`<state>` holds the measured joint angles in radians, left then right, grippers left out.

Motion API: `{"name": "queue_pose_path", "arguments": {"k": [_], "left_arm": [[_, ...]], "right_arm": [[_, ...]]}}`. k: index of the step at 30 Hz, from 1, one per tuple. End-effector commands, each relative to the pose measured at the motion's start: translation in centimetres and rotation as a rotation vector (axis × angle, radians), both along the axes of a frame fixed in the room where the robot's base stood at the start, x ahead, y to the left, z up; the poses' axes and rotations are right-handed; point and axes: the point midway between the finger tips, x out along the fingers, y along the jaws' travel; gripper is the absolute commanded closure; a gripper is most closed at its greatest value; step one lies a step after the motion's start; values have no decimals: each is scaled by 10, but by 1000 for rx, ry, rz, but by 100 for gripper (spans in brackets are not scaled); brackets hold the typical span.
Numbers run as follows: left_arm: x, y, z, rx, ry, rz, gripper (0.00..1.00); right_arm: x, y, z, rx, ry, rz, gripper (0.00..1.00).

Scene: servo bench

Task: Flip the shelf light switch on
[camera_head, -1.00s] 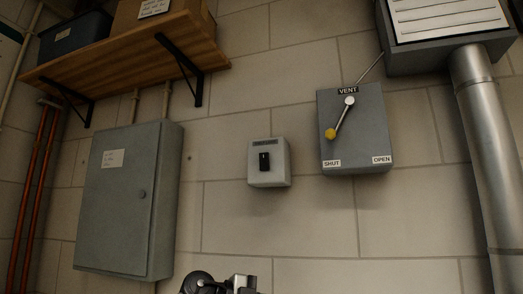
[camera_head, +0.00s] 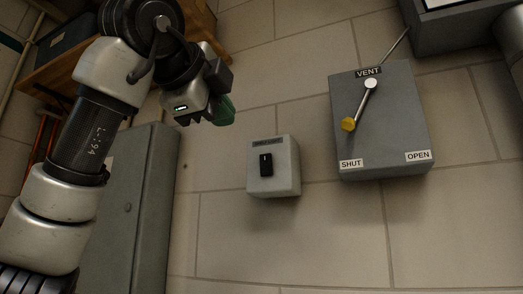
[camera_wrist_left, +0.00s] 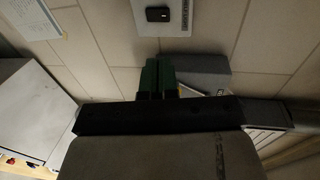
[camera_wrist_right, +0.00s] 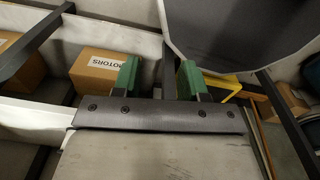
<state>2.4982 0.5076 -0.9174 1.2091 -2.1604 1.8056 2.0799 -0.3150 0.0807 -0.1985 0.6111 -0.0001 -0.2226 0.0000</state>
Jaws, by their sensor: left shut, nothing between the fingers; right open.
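The shelf light switch is a pale box (camera_head: 273,168) on the block wall with a black rocker (camera_head: 266,164) and a dark label above it.
A grey vent box (camera_head: 385,135) with a yellow-knobbed lever (camera_head: 348,124) is right of the switch; the lever points toward SHUT. A grey cabinet (camera_head: 150,215) stands left. A wooden shelf (camera_head: 65,75) is upper left. A cardboard box (camera_wrist_right: 97,70) labelled ROTORS is near my right gripper.

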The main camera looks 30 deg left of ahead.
Motion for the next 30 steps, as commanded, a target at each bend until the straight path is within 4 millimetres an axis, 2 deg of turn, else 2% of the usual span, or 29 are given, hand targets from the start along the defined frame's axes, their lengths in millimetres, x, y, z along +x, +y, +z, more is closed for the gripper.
{"name": "queue_pose_path", "arguments": {"k": [4,8,12,21,24,30], "left_arm": [[2,0,0,1,1,-2,100],[12,0,-1,1,3,-2,100],[36,2,-3,2,5,-2,100],[99,6,-13,1,5,-2,100],[115,7,-10,2,4,-2,100],[134,8,-10,0,2,-3,100]], "right_arm": [[1,0,1,0,-2,1,57],[15,1,6,2,-22,1,57],[25,2,18,5,-41,2,57],[19,2,47,4,-32,2,57],[16,2,59,4,-27,2,57],[15,2,71,3,-25,2,57]]}}
